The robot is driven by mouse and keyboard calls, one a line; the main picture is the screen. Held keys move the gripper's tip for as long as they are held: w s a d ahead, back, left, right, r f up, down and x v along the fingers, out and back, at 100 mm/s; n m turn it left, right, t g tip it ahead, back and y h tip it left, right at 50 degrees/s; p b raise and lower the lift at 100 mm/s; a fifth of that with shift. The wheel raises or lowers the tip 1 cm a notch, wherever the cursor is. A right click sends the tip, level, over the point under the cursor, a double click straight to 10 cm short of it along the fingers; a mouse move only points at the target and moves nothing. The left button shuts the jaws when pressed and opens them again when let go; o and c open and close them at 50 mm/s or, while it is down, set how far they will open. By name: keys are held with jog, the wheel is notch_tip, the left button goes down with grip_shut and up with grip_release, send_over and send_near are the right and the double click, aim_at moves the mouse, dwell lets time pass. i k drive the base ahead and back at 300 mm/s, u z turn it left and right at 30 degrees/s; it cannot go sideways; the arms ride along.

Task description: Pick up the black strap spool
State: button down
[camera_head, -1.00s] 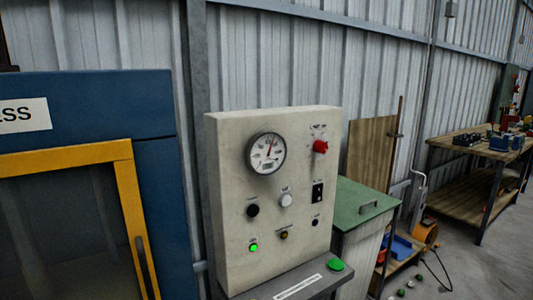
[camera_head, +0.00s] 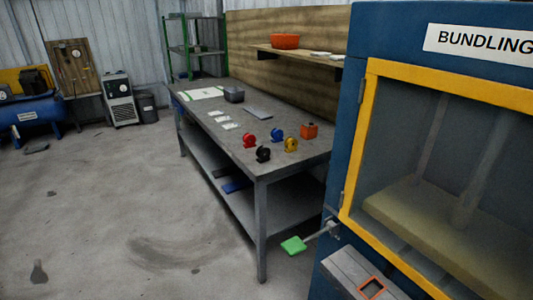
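The black strap spool (camera_head: 263,154) stands near the front edge of the grey workbench (camera_head: 216,136), close to its near end. A red spool (camera_head: 249,137) is just behind it to the left, a blue spool (camera_head: 277,134) is behind it to the right, and a yellow spool (camera_head: 291,145) is to its right. The spools look small and apart from one another. My gripper does not show in this view.
An orange box (camera_head: 309,131) sits on the bench behind the yellow spool. The blue bundling machine (camera_head: 345,130) stands at the right, with a green paddle (camera_head: 293,246) sticking out low. Open concrete floor (camera_head: 130,210) lies left of the bench.

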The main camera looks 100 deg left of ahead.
aim_at(263, 152)
jog(key=u, duration=3.65)
jog(key=i, duration=1.25)
jog(key=z, duration=0.7)
jog(key=i, duration=0.45)
jog(key=z, duration=0.3)
